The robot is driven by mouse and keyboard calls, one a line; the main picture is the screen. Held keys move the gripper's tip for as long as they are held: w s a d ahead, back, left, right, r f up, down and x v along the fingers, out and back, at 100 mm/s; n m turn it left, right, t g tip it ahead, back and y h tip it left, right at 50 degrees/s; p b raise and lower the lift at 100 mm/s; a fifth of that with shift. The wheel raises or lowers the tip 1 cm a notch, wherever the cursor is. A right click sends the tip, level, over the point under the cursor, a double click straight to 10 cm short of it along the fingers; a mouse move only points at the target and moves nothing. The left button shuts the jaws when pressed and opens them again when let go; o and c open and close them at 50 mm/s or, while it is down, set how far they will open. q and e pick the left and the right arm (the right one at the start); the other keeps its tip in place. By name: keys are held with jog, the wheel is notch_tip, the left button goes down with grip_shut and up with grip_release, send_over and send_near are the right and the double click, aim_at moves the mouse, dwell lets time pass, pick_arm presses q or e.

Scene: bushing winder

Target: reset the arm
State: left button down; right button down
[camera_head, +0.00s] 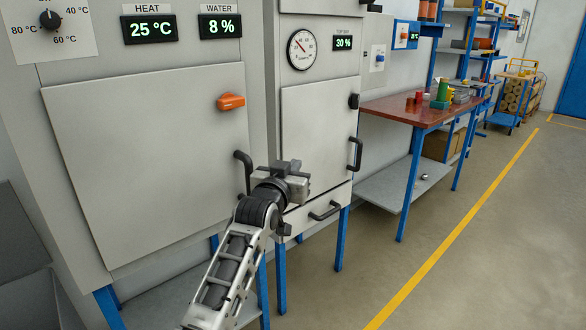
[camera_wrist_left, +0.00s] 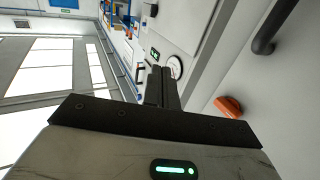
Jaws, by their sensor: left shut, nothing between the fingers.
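My left arm comes up from the bottom of the head view. Its gripper (camera_head: 272,168) is in front of the grey cabinets, close to the black handle (camera_head: 243,172) of the large left door; I cannot tell whether they touch. In the left wrist view the two dark fingers (camera_wrist_left: 162,88) are together with nothing between them. The large door (camera_head: 150,150) is closed and has an orange knob (camera_head: 231,102), which also shows in the left wrist view (camera_wrist_left: 228,107). My right gripper is not in view.
A narrower cabinet door (camera_head: 318,130) with a black handle (camera_head: 355,154) stands to the right, below a round gauge (camera_head: 301,49). A red-topped workbench (camera_head: 400,108) with small items stands beyond it. The floor is open at the right, with a yellow line (camera_head: 455,230).

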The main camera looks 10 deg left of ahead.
pick_arm(q)
jog(key=s+a+f+g+y, duration=0.1)
jog(key=s+a+f+g, duration=0.15)
jog(key=s+f, duration=0.7)
jog(key=s+a+f+g, duration=0.1)
jog(key=s+a+f, duration=0.35)
jog(key=f, duration=0.75)
jog(key=s+f+g, duration=0.2)
jog(key=s+f, duration=0.3)
jog(key=s, duration=0.8)
jog(key=s+a+f+g, duration=0.1)
jog(key=s+f, duration=0.4)
jog(key=s, duration=0.8)
jog(key=shift+s+g, duration=0.25)
jog(key=shift+g, duration=0.2)
jog(key=shift+f, duration=0.1)
